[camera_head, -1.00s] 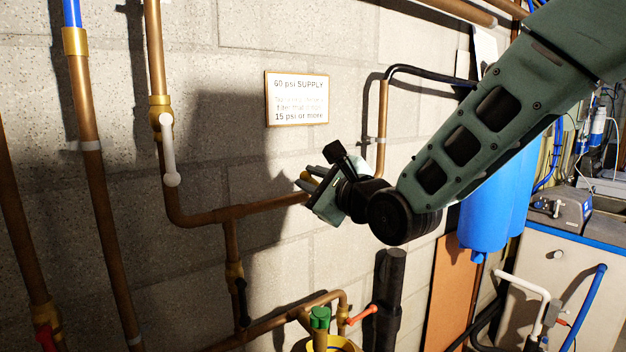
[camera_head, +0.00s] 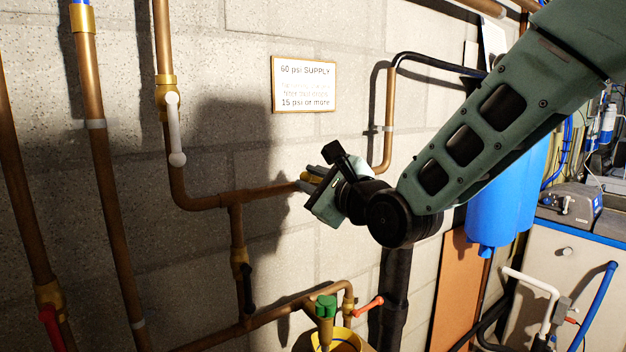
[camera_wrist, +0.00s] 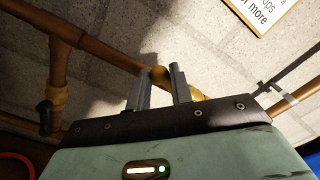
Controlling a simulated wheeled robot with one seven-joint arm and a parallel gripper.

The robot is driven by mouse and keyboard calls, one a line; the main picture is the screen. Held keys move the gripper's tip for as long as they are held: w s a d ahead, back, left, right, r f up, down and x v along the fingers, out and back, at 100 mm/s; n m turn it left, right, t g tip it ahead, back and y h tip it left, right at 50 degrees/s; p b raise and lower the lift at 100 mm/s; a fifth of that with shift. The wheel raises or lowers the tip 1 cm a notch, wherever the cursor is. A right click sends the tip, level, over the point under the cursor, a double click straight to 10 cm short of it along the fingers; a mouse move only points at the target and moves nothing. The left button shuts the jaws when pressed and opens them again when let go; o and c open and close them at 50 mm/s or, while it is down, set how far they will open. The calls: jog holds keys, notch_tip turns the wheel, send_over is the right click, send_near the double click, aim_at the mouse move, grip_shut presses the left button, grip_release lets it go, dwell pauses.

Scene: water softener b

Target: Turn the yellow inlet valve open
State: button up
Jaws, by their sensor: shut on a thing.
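The yellow inlet valve (camera_head: 312,178) sits on the horizontal copper pipe below the wall sign, mostly hidden behind my gripper in the head view. My gripper (camera_head: 323,176) is at the valve, with its fingers pointing toward the wall. In the wrist view, yellow parts of the valve (camera_wrist: 160,74) show between and beside the two grey fingertips of my gripper (camera_wrist: 161,82). The fingers are shut on the yellow handle. The exact handle angle is hard to tell because the gripper covers it.
A white-handled valve (camera_head: 174,130) is on the vertical pipe to the left. A black-handled valve (camera_head: 246,285), a red lever (camera_head: 368,307) and a green knob (camera_head: 325,306) are below. The sign (camera_head: 303,84) is above. Blue tanks (camera_head: 500,200) hang at right.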

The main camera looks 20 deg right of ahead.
jog(key=shift+o, duration=0.2)
jog(key=shift+a+f+b, duration=0.15)
jog(key=shift+f+b, duration=0.55)
jog(key=shift+f, duration=0.45)
jog(key=o, duration=0.8)
jog(key=shift+o, duration=0.2)
jog(key=shift+r, duration=0.1)
